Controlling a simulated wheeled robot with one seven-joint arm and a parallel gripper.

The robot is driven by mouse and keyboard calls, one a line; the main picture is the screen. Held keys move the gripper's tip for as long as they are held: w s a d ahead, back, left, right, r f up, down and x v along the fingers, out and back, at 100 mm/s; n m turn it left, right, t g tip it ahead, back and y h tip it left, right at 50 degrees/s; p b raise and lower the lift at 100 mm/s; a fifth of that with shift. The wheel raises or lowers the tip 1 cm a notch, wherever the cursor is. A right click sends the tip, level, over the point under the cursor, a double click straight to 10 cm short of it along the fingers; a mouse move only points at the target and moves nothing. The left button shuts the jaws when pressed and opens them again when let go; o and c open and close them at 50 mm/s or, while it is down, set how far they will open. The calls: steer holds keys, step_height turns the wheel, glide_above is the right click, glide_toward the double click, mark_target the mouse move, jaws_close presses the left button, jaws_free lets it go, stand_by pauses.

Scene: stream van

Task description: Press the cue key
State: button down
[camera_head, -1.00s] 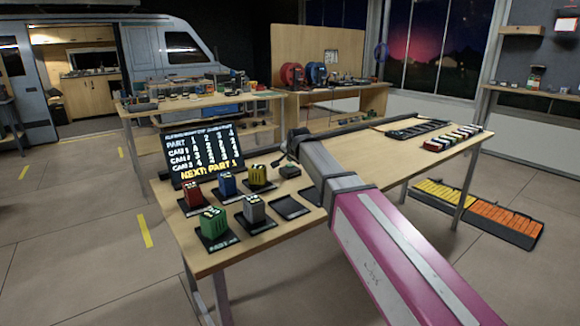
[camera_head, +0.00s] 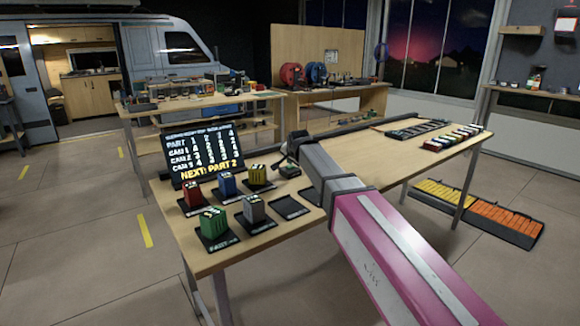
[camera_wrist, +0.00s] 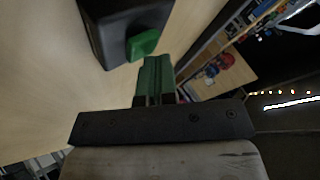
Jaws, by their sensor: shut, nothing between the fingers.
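The cue key is a green button (camera_wrist: 143,44) on the face of a black box (camera_wrist: 120,22), seen close up in the wrist view. My gripper (camera_wrist: 156,62) shows there with its green fingers shut together and empty. Its tips are just below and right of the button; I cannot tell whether they touch it. In the head view a small dark box (camera_head: 290,171) stands on the table right of the yellow block, beside my arm's end. My fingertips are too small to make out there. The screen (camera_head: 203,155) reads "NEXT: PART 2" under a number table.
Red (camera_head: 193,194), blue (camera_head: 227,184), yellow (camera_head: 257,175), green (camera_head: 213,222) and grey (camera_head: 254,208) blocks stand on dark pads. One pad (camera_head: 290,207) is empty. My arm crosses the table (camera_head: 265,245). A row of small items (camera_head: 455,138) lies at the far right end.

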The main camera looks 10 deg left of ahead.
mark_target(291, 166)
stand_by(0.4)
steer(key=shift+r, duration=0.85)
steer(key=shift+r, duration=2.55)
